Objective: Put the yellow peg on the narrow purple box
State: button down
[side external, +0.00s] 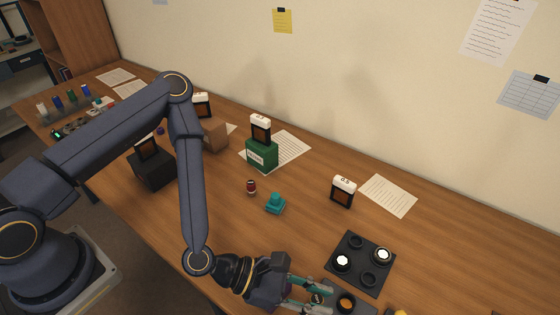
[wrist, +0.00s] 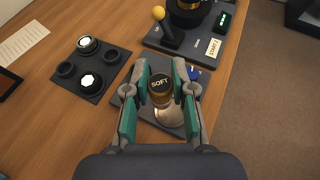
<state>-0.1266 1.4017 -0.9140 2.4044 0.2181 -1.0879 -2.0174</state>
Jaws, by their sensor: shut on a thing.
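I cannot make out a yellow peg or a narrow purple box in either view. My gripper (side external: 316,292) is at the bottom of the side view, its teal fingers reaching right. In the wrist view, my gripper (wrist: 160,85) is shut on a short round piece (wrist: 160,90) with a dark top marked "SOFT" and a gold-brown rim. The fingers are on its left and right sides. A pale round surface (wrist: 172,117) shows just below it, over a dark plate. I cannot tell whether the piece touches that plate.
A dark tray (wrist: 93,91) with round sockets and white-topped pieces lies nearby. A yellow ball-topped stick (wrist: 158,13) stands on a dark panel. A teal piece (side external: 275,204), a red piece (side external: 251,187) and a green box (side external: 262,155) stand farther back. Bare table lies between.

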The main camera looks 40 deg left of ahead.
jog(key=s+a+r+m+g, duration=0.2)
jog(key=s+r+m+g, duration=0.2)
jog(key=s+m+g, duration=0.5)
jog(key=shift+g+h, duration=0.5)
jog(key=shift+g, duration=0.1)
jog(key=w+a, duration=0.2)
jog(key=w, duration=0.1)
jog(key=w+a, duration=0.2)
jog(key=a, duration=0.1)
jog(key=w+a+r, duration=0.1)
jog(key=w+a, duration=0.1)
jog(key=w, duration=0.1)
jog(key=shift+w+a, duration=0.3)
jog(key=shift+w, duration=0.05)
notch_tip(320, 180, down, 4)
jog(key=shift+f, duration=0.2)
jog(key=c, duration=1)
grip_release()
jog(key=shift+o, duration=0.2)
